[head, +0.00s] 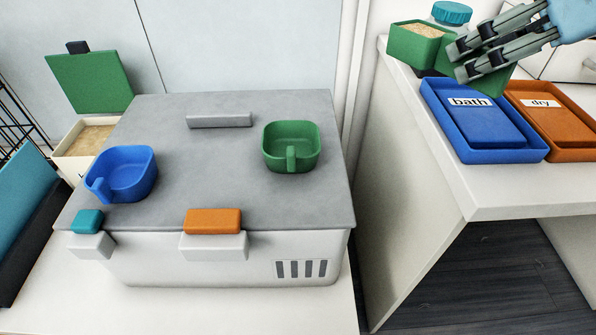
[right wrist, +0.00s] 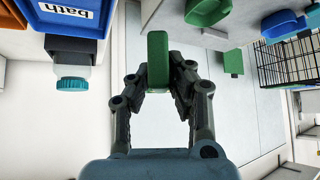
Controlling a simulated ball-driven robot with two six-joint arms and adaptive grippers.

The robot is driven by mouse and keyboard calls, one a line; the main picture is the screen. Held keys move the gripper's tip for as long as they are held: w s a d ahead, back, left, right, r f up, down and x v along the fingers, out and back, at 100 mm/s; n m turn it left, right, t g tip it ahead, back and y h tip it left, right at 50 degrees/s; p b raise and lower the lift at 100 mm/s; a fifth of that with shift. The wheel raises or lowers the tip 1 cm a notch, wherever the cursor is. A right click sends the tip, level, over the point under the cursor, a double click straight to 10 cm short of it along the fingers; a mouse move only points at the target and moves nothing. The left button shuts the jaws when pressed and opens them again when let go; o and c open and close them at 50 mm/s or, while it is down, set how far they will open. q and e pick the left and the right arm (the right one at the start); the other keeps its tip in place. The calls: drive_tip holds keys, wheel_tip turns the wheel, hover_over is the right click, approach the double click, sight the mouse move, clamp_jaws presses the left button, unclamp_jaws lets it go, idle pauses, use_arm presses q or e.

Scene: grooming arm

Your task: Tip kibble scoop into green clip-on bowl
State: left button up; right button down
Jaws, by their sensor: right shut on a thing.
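The green clip-on bowl (head: 300,133) sits upright at the back right of the grey-topped box, with its clip facing front. It looks empty. The green scoop (head: 412,47), with tan kibble (head: 422,30) in it, is at upper right, about level. My right gripper (head: 462,60) is shut on a green part of it, to the right of the bowl. In the right wrist view a green bar (right wrist: 158,60) stands between the fingertips (right wrist: 160,82); the kibble is hidden there. My left gripper is not in view.
A blue bowl (head: 130,170) sits left on the grey lid (head: 225,165). Blue "bath" (head: 485,150) and orange "dry" trays lie on the right table, near a teal-capped jar (head: 452,12). An open kibble bin (head: 75,140) stands at left. A gap separates box and table.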

sight(472, 86)
wheel_tip(472, 86, down, 5)
drive_tip(key=shift+a+r+b, duration=0.1)
drive_tip(key=shift+r+b, duration=0.1)
drive_tip(key=shift+b, duration=0.9)
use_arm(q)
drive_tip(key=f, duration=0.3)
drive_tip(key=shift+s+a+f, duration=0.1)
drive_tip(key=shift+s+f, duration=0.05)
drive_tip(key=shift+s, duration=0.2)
use_arm(e)
drive_tip(key=shift+r, duration=0.1)
drive_tip(key=shift+r, duration=0.1)
